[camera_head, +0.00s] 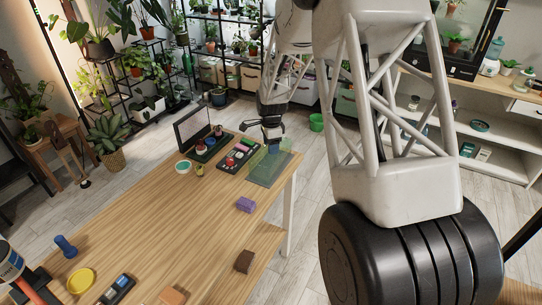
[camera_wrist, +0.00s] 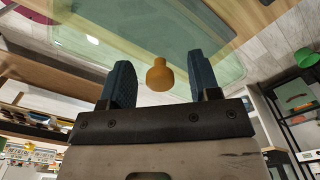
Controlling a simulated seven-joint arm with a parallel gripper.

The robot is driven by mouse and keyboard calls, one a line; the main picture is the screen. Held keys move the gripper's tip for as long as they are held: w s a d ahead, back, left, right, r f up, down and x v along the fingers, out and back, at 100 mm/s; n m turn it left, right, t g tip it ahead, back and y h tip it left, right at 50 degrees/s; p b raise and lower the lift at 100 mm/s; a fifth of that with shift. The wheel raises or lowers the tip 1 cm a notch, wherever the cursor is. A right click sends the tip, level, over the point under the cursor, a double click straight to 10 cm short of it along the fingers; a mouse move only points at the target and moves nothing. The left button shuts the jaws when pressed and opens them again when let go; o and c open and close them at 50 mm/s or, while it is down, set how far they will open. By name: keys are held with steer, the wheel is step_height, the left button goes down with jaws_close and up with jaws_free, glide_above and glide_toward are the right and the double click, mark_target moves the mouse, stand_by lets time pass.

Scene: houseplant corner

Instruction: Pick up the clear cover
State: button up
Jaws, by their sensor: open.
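The clear cover (camera_head: 261,174) is a greenish see-through piece at the far right corner of the wooden table. My gripper (camera_head: 272,142) is over the cover, pointing down. In the wrist view the cover (camera_wrist: 120,45) fills much of the upper part, and its round orange-brown knob (camera_wrist: 160,75) shows between my two blue fingers. The fingers are apart, with a gap on each side of the knob. Whether they are level with the knob or above it I cannot tell. In the head view the gripper hides the knob.
Left of the cover on the table (camera_head: 185,225) are a dark tray (camera_head: 238,155) with colored items, an upright dark-framed panel (camera_head: 193,128) and a teal-rimmed bowl (camera_head: 183,167). A purple block (camera_head: 245,204) lies nearer. The table's middle is mostly clear. Its right edge is close to the cover.

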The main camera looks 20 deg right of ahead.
jaws_close()
stand_by(0.4)
steer(key=shift+r, duration=0.15)
steer(key=shift+r, duration=0.8)
steer(key=shift+s+r, duration=0.15)
steer(key=shift+r, duration=0.75)
steer(key=s+a+r, duration=0.1)
steer(key=s, duration=1.4)
steer(key=shift+s+a+r, duration=0.2)
steer(key=shift+s+a, duration=0.05)
steer(key=shift+s, duration=0.05)
steer(key=shift+r, duration=0.15)
